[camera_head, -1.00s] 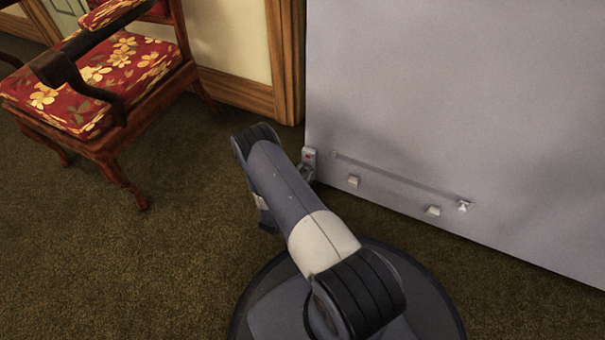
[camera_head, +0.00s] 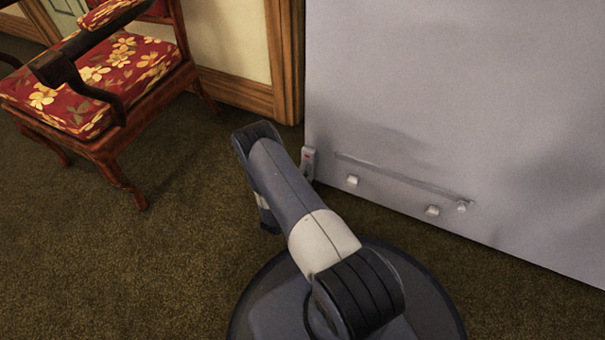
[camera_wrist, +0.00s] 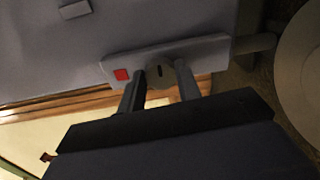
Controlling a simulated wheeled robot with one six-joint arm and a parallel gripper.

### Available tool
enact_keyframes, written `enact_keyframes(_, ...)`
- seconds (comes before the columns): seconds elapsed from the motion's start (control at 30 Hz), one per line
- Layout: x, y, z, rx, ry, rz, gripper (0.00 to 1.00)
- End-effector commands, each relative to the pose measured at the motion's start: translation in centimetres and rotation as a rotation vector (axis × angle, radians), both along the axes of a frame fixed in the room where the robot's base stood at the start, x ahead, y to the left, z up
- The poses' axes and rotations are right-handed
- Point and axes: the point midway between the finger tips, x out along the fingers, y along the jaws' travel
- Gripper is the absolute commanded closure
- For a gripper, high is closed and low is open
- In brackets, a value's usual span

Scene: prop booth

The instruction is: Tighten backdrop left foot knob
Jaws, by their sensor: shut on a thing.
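The grey backdrop panel (camera_head: 450,100) stands upright on the right in the head view. Its left foot (camera_head: 308,163), a small grey bracket with a red mark, sits at the panel's lower left corner. In the wrist view the bracket (camera_wrist: 205,55) shows close up, with a red square at one end. The round grey knob (camera_wrist: 160,75) with a dark slot lies between the two fingers of my gripper (camera_wrist: 160,78), which is shut on it. In the head view my arm hides the gripper and the knob.
A red floral armchair (camera_head: 90,90) with dark wooden arms stands at the left. A rail with small blocks (camera_head: 432,210) runs low on the panel's face. A wooden door frame (camera_head: 285,60) is behind. Brown carpet (camera_head: 120,260) is clear at the front left.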

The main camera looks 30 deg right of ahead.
Motion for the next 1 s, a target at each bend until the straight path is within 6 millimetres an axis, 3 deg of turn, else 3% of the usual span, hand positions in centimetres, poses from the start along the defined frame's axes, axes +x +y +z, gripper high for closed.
enact_keyframes(0.4,-0.12,0.00,-0.13,0.166,-0.208,0.000,0.91)
enact_keyframes(1.0,-0.13,0.01,-0.17,0.212,-0.267,0.001,0.91)
